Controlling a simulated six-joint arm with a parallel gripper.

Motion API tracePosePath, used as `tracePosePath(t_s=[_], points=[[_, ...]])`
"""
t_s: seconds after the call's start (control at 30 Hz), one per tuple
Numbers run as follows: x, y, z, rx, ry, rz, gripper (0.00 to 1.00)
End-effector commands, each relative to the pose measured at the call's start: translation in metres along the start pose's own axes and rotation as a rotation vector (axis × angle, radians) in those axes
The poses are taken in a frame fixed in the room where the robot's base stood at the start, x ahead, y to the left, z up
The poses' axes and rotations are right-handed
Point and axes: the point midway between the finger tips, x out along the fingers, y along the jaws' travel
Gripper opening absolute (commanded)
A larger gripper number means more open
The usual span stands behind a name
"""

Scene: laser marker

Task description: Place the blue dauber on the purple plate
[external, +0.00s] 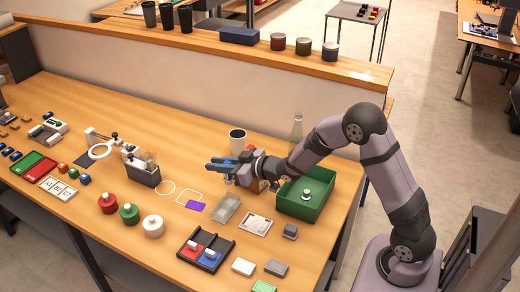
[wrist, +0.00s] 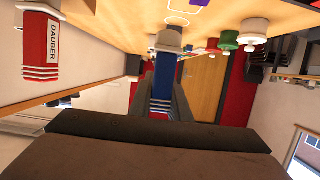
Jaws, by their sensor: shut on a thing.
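The blue dauber (wrist: 163,75) is held between the two fingers of my gripper (wrist: 165,92) in the wrist view, with its pale cap (wrist: 168,40) beyond the fingertips. In the external view my gripper (external: 226,167) is shut on the dauber above the table, left of the green tray. The purple plate (external: 195,206) lies flat on the table, below and left of my gripper in the picture, and nothing rests on it.
The green tray (external: 318,207) stands to the right.

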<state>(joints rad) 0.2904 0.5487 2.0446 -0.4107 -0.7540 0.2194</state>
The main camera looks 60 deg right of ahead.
Motion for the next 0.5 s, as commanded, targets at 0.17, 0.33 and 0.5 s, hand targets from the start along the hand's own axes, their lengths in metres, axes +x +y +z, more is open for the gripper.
tracePosePath(t_s=[0.17,0.33,0.5], points=[[0.002,-0.005,0.005,-0.002,-0.001,-0.008,0.00],[0.011,-0.024,0.026,-0.012,-0.002,-0.039,0.00],[0.032,-0.058,0.044,-0.031,0.004,-0.094,0.00]])
